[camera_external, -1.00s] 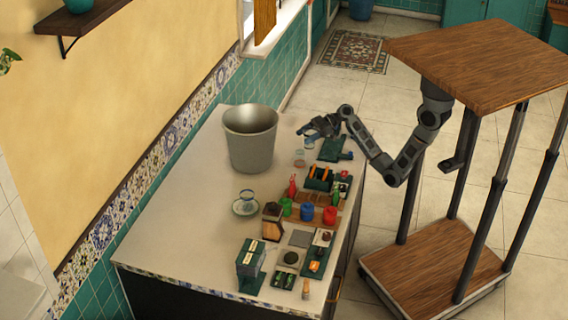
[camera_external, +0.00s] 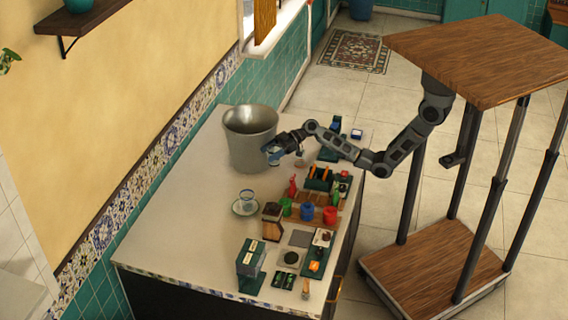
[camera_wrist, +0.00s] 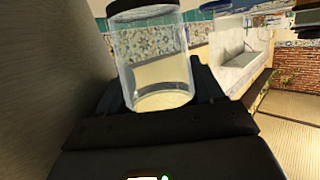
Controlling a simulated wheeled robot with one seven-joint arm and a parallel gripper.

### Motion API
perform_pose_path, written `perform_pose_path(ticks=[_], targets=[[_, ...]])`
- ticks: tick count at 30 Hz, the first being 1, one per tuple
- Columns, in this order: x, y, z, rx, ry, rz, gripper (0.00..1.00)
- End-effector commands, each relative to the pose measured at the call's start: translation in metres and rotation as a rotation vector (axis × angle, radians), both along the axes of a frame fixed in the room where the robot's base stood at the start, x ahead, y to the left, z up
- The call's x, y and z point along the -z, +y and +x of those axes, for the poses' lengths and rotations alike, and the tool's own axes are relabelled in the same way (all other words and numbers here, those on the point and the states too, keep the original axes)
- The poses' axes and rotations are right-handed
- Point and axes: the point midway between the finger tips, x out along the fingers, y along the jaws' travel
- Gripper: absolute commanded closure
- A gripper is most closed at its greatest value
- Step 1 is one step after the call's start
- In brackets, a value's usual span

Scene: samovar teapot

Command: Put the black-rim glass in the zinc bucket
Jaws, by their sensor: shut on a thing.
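The black-rim glass (camera_wrist: 152,60) is clear, with a dark band at its top in the wrist view. My gripper (camera_external: 277,150) is shut on it, with dark fingers around its lower part. In the external view the glass (camera_external: 272,158) is small and partly hidden by the fingers. The zinc bucket (camera_external: 249,148) is tall, grey and open at the top, and stands on the counter near the wall. My gripper is just right of the bucket, in front of its right side and below the rim level in the picture. I cannot tell whether they touch.
Red, green and blue cups and dark trays crowd the right side. Another small glass (camera_external: 300,163) stands near the gripper. The counter's left part is clear.

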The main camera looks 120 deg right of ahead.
Motion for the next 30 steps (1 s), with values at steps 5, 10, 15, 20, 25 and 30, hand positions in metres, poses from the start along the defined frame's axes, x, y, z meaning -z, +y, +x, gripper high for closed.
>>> perform_pose_path(ticks=[5, 10, 15, 20, 25, 30], targets=[[0.033, 0.000, 0.000, -0.001, 0.000, 0.001, 0.71], [0.047, 0.000, 0.000, -0.003, -0.002, -0.002, 0.71], [0.067, 0.000, -0.001, 0.000, 0.000, 0.001, 0.71], [0.088, 0.000, 0.000, -0.001, -0.001, 0.000, 0.71], [0.093, 0.001, 0.000, -0.002, -0.003, -0.003, 0.71], [0.093, 0.001, 0.000, -0.002, -0.003, -0.003, 0.71]])
